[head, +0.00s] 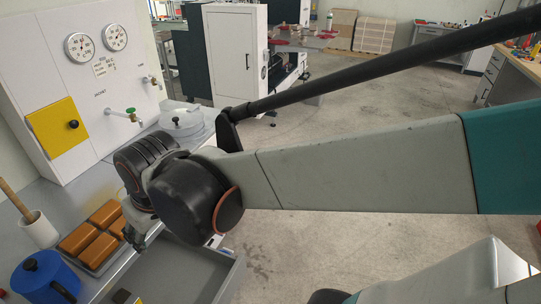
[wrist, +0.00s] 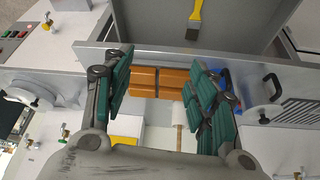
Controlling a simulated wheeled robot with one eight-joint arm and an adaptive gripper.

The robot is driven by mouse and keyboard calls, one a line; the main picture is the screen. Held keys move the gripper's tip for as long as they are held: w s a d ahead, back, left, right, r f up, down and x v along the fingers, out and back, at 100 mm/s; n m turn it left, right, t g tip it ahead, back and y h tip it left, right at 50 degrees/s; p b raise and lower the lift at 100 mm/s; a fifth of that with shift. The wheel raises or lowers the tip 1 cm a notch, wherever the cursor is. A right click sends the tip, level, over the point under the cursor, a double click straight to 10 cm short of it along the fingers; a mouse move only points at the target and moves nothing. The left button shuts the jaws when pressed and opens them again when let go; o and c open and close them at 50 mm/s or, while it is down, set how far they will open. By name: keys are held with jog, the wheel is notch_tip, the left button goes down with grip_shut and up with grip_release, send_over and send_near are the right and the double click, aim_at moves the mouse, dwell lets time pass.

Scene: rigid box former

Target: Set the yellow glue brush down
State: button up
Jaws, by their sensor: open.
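The yellow glue brush (wrist: 196,14) lies on the dark grey floor of an open drawer (wrist: 130,22) at the top of the wrist view. Its dark bristle end points down in the picture, towards the drawer's near wall, and its handle runs out of the top edge. My gripper (wrist: 160,68) is open, with its green-padded fingers spread and nothing between them touching. The brush is apart from the fingers. In the head view my gripper (head: 135,238) hangs beside the drawer (head: 190,275); I cannot make out the whole brush there.
Orange blocks (head: 90,238) sit in a tray on the grey counter. A blue lidded pot (head: 45,275) and a white cup with a wooden handle (head: 38,230) stand beside them. A white gauge panel (head: 90,80) with a yellow door (head: 57,132) rises behind.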

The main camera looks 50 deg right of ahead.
jog(key=s+d+r+m+t, duration=0.1)
jog(key=s+d+r+t, duration=0.1)
jog(key=s, duration=0.4)
jog(key=shift+d+r, duration=0.45)
jog(key=shift+d, duration=0.35)
jog(key=shift+s, duration=0.1)
